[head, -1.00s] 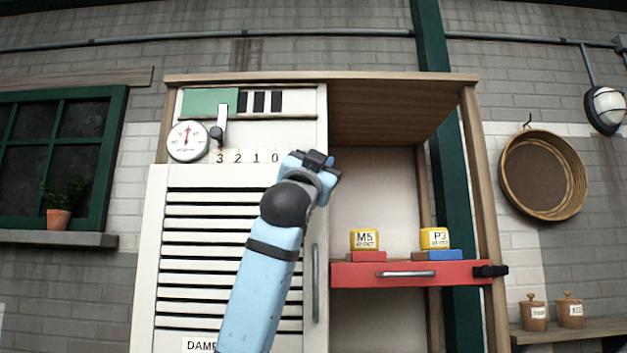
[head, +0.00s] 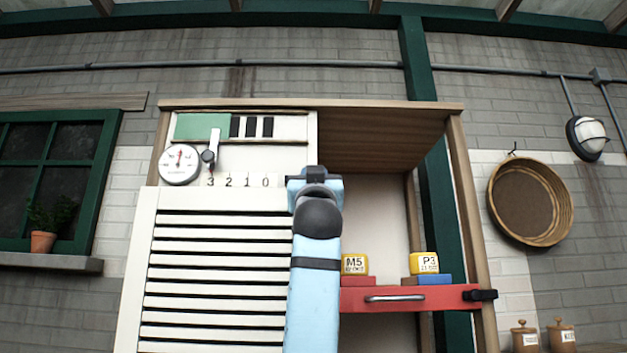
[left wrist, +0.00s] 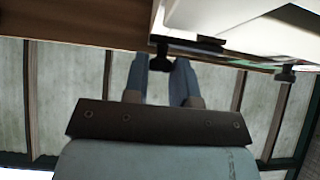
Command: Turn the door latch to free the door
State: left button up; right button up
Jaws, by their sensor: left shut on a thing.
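The white slatted door (head: 220,270) fills the left part of the cabinet and looks closed. My left gripper (head: 314,178) is at the door's upper right edge. In the left wrist view, the two fingers of this gripper (left wrist: 160,75) are shut on a small black latch (left wrist: 160,57) that lies between their tips. In the head view my own gripper and arm hide most of the latch, so its exact angle cannot be told. My arm also covers the door's right edge. My right gripper is not in view.
A red drawer front (head: 410,297) is right of my arm, with a yellow M5 block (head: 354,264) and a yellow P3 block (head: 424,263) above it. A dial (head: 180,164) and a slider (head: 210,155) are on the upper panel. Another black fitting (left wrist: 285,73) shows in the wrist view.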

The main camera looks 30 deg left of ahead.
pick_arm(q)
jog(key=shift+r, duration=0.1)
jog(key=o, duration=0.9)
jog(key=b+v, duration=0.4)
jog(key=v, duration=1)
jog(key=shift+w, duration=0.1)
jog(key=shift+a, duration=0.1)
